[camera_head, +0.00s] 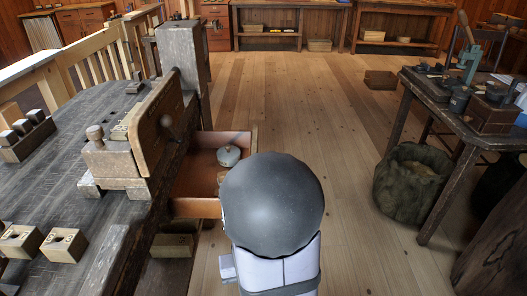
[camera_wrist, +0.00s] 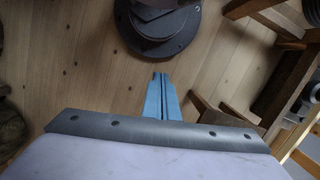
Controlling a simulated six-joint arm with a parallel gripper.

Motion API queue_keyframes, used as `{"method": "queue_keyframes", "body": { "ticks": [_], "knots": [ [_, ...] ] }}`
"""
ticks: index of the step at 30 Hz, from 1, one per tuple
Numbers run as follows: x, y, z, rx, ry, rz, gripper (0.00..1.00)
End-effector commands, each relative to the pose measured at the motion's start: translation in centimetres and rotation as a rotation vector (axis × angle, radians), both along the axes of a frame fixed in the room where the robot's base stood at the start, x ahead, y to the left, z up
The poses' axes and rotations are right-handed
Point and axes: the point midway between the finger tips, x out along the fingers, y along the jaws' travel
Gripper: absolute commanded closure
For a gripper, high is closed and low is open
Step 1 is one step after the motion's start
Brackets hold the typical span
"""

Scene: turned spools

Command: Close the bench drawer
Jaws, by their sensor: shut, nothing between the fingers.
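The bench drawer (camera_head: 195,172) stands open in the head view, sticking out to the right from under the dark wooden bench (camera_head: 70,130). A rounded grey metal piece (camera_head: 228,156) lies inside it, with a smaller brownish thing partly seen nearby. My arm's round grey joint covers the drawer's near right corner. My gripper is hidden in the head view. In the wrist view, my gripper (camera_wrist: 160,75) shows blue fingers, shut and empty, over the plank floor. A wooden edge (camera_wrist: 205,113) lies right of the fingers; I cannot tell if it is the drawer.
A wooden block (camera_head: 172,246) sits below the drawer by the bench. A dark side table (camera_head: 428,90) with tools and a sack (camera_head: 412,180) stand on the right. The plank floor (camera_head: 310,110) between bench and table is mostly clear.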

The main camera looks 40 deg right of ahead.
Motion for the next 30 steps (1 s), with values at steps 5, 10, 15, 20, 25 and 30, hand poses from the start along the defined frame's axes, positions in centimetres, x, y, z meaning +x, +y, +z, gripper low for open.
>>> {"method": "queue_keyframes", "body": {
  "ticks": [5,10,15,20,25,30],
  "knots": [
    [-0.1,-5.5,5.0,0.042,0.004,-0.299,1.0],
    [1.2,-11.4,7.5,0.082,-0.058,-0.581,1.0],
    [3.9,-18.1,9.3,0.114,-0.196,-0.739,1.0],
    [9.3,-23.5,11.0,0.117,-0.391,-0.708,1.0],
    [15.5,-28.5,16.8,0.067,-0.657,-0.537,1.0],
    [17.5,-28.7,18.5,0.048,-0.764,-0.351,1.0]
  ]
}}
